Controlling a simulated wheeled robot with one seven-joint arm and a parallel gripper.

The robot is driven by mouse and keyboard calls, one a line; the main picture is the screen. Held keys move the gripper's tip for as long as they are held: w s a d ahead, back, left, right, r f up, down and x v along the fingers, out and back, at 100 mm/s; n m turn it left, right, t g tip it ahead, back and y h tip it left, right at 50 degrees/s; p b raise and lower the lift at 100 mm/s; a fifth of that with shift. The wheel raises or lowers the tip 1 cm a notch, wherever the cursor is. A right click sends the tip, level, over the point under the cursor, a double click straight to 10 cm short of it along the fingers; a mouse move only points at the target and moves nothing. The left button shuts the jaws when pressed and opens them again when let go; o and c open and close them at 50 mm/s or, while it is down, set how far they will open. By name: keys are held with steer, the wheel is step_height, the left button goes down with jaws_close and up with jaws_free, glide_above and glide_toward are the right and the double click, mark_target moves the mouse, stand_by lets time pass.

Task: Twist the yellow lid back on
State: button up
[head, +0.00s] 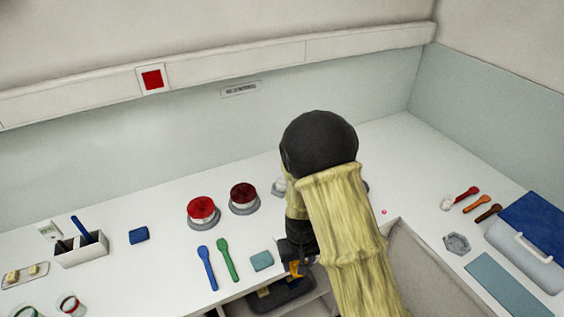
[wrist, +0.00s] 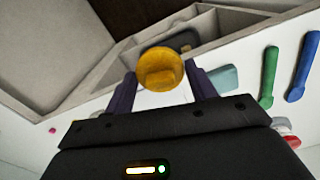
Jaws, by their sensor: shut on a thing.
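My gripper (wrist: 160,88) is shut on the round yellow lid (wrist: 160,68), which sits between its two dark purple fingers in the wrist view. In the head view my gripper (head: 297,268) hangs near the front edge of the counter, with a small bit of the yellow lid (head: 296,268) showing. A pale container (head: 279,186) is partly hidden behind my arm. I cannot tell whether it is the one without a lid. Another grey edge shows to the right of my arm, mostly hidden.
Two red-topped containers (head: 202,209) (head: 243,196) stand left on the white counter. Blue (head: 207,267) and green (head: 228,260) scoops and a teal block (head: 262,260) lie in front. An open recess (head: 285,292) sits below the edge. A blue-lidded box (head: 530,250) stands far right.

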steer(key=w+d+f+m, duration=0.2)
steer(key=d+f, duration=0.1)
steer(key=d, duration=0.4)
steer(key=w+d+f+m, duration=0.1)
steer(key=w+d+f, duration=0.2)
steer(key=d, duration=0.5)
steer(key=shift+w+f+m, duration=0.35)
steer(key=shift+f+m, duration=0.05)
steer(key=shift+f, duration=0.3)
steer(key=shift+s, duration=0.1)
